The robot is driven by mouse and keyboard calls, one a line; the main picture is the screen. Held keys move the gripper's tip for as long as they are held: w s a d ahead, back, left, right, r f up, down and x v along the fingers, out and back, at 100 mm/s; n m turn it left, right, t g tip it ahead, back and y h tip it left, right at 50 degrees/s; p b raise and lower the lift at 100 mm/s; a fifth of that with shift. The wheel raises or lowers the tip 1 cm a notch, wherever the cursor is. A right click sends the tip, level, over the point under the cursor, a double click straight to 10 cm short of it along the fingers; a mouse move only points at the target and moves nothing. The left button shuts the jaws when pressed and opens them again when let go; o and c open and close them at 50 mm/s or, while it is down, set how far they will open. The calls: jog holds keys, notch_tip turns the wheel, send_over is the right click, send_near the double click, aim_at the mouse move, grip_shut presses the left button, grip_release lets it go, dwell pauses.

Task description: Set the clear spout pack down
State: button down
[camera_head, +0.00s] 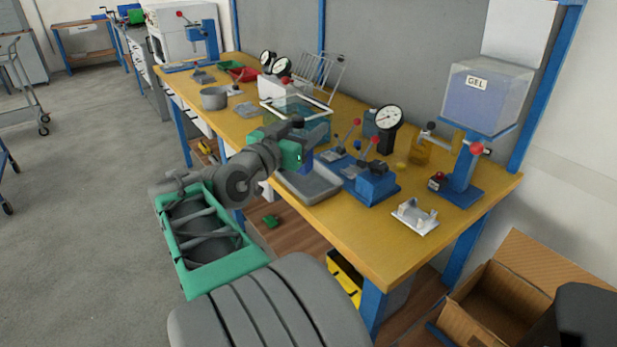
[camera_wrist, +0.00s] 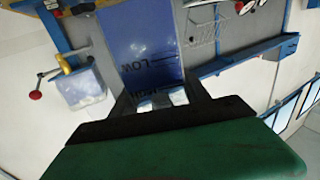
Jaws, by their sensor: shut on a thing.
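The clear spout pack (camera_wrist: 142,42) fills the middle of the wrist view; it looks blue, with upside-down printing that includes "LOW". My gripper (camera_wrist: 160,92) is shut on it, one dark finger on each side. In the head view my gripper (camera_head: 305,157) is over the front of the yellow workbench (camera_head: 345,230), above a grey tray (camera_head: 313,186). Only a small blue part of the pack shows there, just beyond the green gripper body. The rest of the pack is hidden by the gripper, and I cannot tell whether it touches the tray.
A clear tank with a white rim (camera_head: 297,108) stands behind my gripper. A blue lever fixture (camera_head: 372,184) is right of the tray. A metal bracket (camera_head: 414,217) lies nearer the right end. A GEL dispenser (camera_head: 485,98) stands at the back right. Bare bench lies in front of the bracket.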

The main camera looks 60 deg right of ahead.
jog(key=shift+w+d+f+b, duration=0.35)
jog(key=shift+w+d+f, duration=0.35)
jog(key=shift+d+f, duration=1.5)
jog(key=shift+w+d+f+b, duration=0.35)
jog(key=shift+w+d+f, duration=0.35)
jog(key=shift+d+f, duration=1.45)
jog(key=shift+w+d+f+b, duration=0.35)
jog(key=shift+w+d+f, duration=0.35)
jog(key=shift+d+f, duration=1.5)
jog(key=c, duration=0.5)
grip_release()
jog(key=shift+a, duration=0.15)
